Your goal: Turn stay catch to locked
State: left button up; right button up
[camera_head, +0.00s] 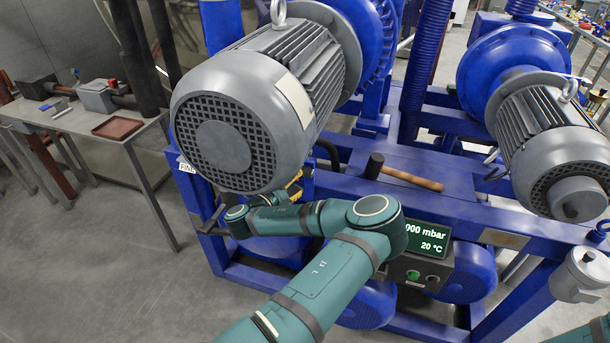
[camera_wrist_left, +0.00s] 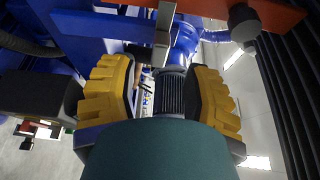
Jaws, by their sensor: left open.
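My left gripper (camera_head: 295,186) is mostly hidden below the large grey motor in the head view; only a bit of its yellow fingers shows past my teal arm. In the left wrist view the two yellow fingers of my left gripper (camera_wrist_left: 161,85) are spread apart with nothing clasped between them. A grey metal bracket (camera_wrist_left: 163,28) hangs ahead of the gap between the fingertips, below a red-orange bar (camera_wrist_left: 235,8). I cannot tell for sure whether this bracket is the stay catch, nor its setting. My right gripper is not in view.
The grey motor (camera_head: 245,115) overhangs my left gripper. The blue frame (camera_head: 450,205) carries a hammer (camera_head: 410,178) and a display box (camera_head: 425,265). A dark handle (camera_head: 208,224) juts out at the frame's left corner. Left of it, the floor is open up to a metal table (camera_head: 75,122).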

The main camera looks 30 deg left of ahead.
pick_arm(q)
jog(key=shift+s+a, duration=0.15)
jog(key=shift+s, duration=1)
